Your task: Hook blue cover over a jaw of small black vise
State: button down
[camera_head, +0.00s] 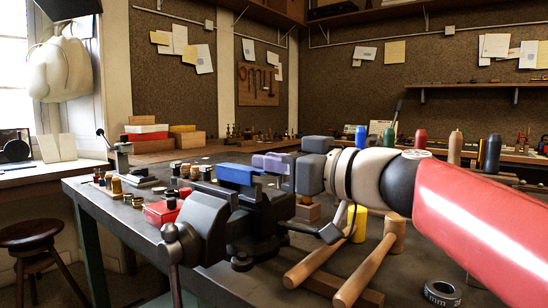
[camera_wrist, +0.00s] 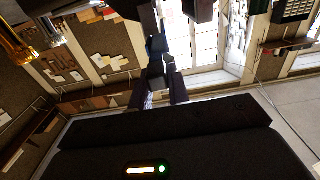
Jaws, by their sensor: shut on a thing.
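The blue cover (camera_head: 236,175) is a blue block at the top of the black vise (camera_head: 203,222), in the head view. I cannot tell whether it touches a jaw or hangs just above it. My gripper (camera_head: 262,164) comes in level from the right, with its purple-grey fingers shut on the right end of the cover. In the wrist view, the dark fingers of my gripper (camera_wrist: 158,82) run up the middle, and a small blue patch of the cover (camera_wrist: 156,45) shows between them. The vise jaws are mostly hidden behind the cover and the vise body.
The workbench (camera_head: 100,190) holds a red box (camera_head: 163,212) and small jars left of the vise. Wooden mallets (camera_head: 370,262), a yellow cylinder (camera_head: 357,222) and a metal ring (camera_head: 442,292) lie under my arm. A stool (camera_head: 35,240) stands at left.

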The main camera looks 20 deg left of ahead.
jog(key=shift+f+b, duration=0.3)
jog(key=shift+f, duration=0.7)
jog(key=shift+r+p, duration=0.1)
jog(key=shift+p, duration=0.45)
dwell(0.8)
jog(key=c, duration=1.3)
grip_release()
jog(key=shift+o, duration=0.2)
jog(key=v, duration=0.7)
jog(key=shift+d, duration=0.4)
